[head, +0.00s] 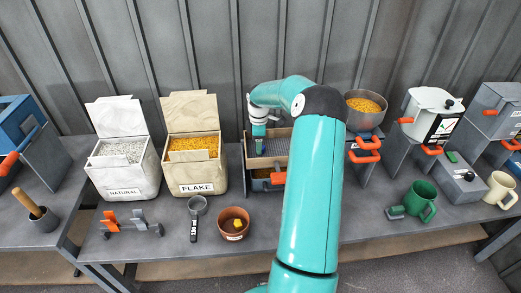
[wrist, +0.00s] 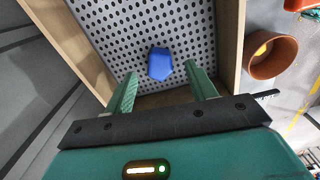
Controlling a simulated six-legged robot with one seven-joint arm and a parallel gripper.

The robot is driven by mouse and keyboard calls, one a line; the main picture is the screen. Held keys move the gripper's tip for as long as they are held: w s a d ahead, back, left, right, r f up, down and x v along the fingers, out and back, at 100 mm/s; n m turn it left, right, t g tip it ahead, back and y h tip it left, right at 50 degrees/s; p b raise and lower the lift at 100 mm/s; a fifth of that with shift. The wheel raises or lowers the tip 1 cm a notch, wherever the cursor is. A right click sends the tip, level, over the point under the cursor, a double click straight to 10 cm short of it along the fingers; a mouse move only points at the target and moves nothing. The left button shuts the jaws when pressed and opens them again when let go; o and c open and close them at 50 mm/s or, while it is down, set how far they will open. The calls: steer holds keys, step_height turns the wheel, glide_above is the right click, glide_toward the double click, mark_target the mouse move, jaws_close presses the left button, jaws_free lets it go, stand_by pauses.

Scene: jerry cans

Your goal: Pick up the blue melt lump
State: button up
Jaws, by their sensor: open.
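The blue melt lump (wrist: 160,64) lies on a perforated grey sheet inside a wooden-framed tray (wrist: 228,50), seen in the wrist view. My gripper (wrist: 162,92) is open, its two green fingers apart, with the lump just beyond the fingertips and roughly centred between them. The lump appears free of both fingers. In the head view my gripper (head: 258,144) points down over the tray (head: 283,134) on the bench. The lump cannot be made out in the head view.
A brown pot (head: 234,223) with a yellow piece in it stands in front of the tray. A FLAKE bin (head: 196,175) stands to the left, and a bowl of yellow pellets (head: 365,108) to the right. The tray's wooden walls flank my gripper.

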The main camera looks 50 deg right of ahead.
steer(key=shift+f, duration=0.9)
steer(key=c, duration=1)
steer(key=shift+r, duration=0.1)
steer(key=shift+c, duration=0.2)
